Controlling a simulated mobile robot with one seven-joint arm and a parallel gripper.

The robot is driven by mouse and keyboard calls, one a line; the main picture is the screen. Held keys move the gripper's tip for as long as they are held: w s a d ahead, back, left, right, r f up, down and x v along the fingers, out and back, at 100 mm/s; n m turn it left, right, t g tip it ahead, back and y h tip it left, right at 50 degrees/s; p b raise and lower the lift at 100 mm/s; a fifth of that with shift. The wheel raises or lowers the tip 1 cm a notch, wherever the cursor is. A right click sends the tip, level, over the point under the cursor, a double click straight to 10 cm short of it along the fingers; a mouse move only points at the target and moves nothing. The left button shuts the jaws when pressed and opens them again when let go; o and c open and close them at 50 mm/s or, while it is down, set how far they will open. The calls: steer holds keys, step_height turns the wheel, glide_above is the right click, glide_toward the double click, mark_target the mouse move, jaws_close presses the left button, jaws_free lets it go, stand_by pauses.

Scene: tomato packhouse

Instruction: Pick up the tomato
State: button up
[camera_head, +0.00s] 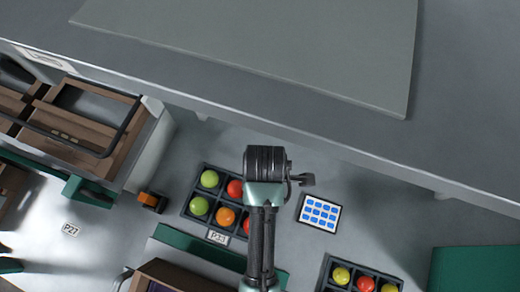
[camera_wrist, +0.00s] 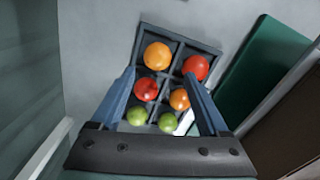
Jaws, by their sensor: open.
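In the wrist view, a dark compartment tray (camera_wrist: 208,47) holds several tomatoes. An orange tomato (camera_wrist: 157,56) and a red tomato (camera_wrist: 196,67) are farthest up, a red one (camera_wrist: 146,89) and an orange one (camera_wrist: 179,99) are in the middle, and two green ones (camera_wrist: 137,116) (camera_wrist: 167,122) are nearest. My gripper (camera_wrist: 159,74) is open, its blue fingers spread either side of the middle tomatoes in the picture. It appears empty; its height above the tray is unclear. In the head view, my arm hides part of the tray (camera_head: 185,212).
A second tray (camera_head: 326,272) with tomatoes is at the bottom right. A blue-and-white panel (camera_head: 320,212) lies between the trays. Brown crates (camera_head: 92,103) stand at left, a green block (camera_head: 470,268) at right. A large grey surface (camera_head: 300,45) spans the top.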

steer(key=shift+w+f+p, duration=0.15)
steer(key=shift+f+p, duration=0.2)
steer(key=shift+f, duration=4)
steer(key=c, duration=0.7)
steer(key=shift+r, duration=0.1)
